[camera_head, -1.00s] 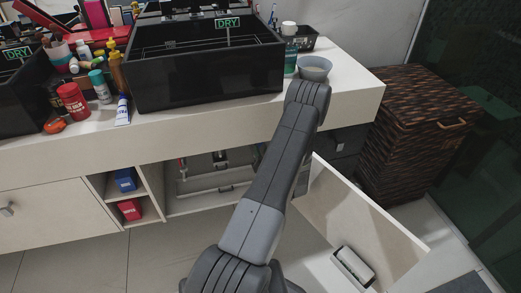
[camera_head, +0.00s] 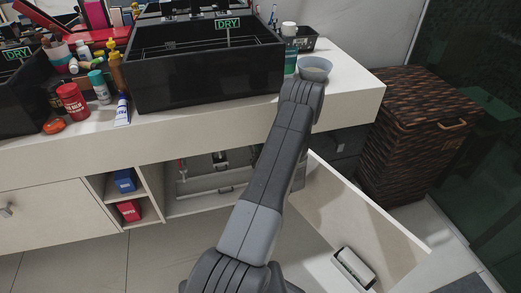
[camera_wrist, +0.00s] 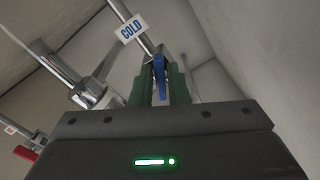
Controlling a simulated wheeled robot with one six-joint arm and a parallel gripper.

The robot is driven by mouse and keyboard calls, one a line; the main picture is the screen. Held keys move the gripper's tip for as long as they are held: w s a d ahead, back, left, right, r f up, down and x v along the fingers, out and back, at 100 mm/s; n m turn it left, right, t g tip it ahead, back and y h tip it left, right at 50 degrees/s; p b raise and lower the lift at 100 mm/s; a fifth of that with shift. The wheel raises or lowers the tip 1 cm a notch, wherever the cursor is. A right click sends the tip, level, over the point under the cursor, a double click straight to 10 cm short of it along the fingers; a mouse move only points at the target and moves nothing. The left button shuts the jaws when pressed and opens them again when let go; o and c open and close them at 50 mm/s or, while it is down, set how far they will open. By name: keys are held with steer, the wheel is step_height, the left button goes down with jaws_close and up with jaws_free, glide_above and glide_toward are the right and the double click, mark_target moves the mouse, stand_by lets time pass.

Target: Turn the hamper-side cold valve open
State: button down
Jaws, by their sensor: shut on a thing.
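In the wrist view, the cold valve's blue lever (camera_wrist: 158,62) stands between the green fingers of my gripper (camera_wrist: 160,76), which are shut on it. A white tag reading COLD (camera_wrist: 131,29) hangs on the metal pipe just above and left of the lever. A red handle (camera_wrist: 24,153) shows in part at the lower left, apart from my gripper. In the head view, my arm reaches down by the open cabinet under the black sink nearest the hamper (camera_head: 415,135). My gripper and the blue lever are hidden there.
The black vessel sink (camera_head: 205,80) marked DRY stands on the white counter (camera_head: 350,90). An open cabinet door (camera_head: 360,215) stands right of my arm. In the wrist view, a chrome pipe and fitting (camera_wrist: 88,92) run close left of the fingers, with cabinet walls around.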

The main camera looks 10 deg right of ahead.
steer(key=shift+f, duration=0.1)
steer(key=n+b, duration=0.3)
steer(key=shift+a+f+b, duration=0.1)
steer(key=shift+b, duration=0.2)
steer(key=shift+n+b, duration=1)
steer(key=shift+n, duration=0.3)
steer(key=c, duration=1.5)
jaws_free()
steer(key=shift+r, duration=0.2)
steer(key=shift+o, duration=0.2)
steer(key=s+p, duration=0.2)
steer(key=s, duration=1.2)
steer(key=shift+d, duration=0.2)
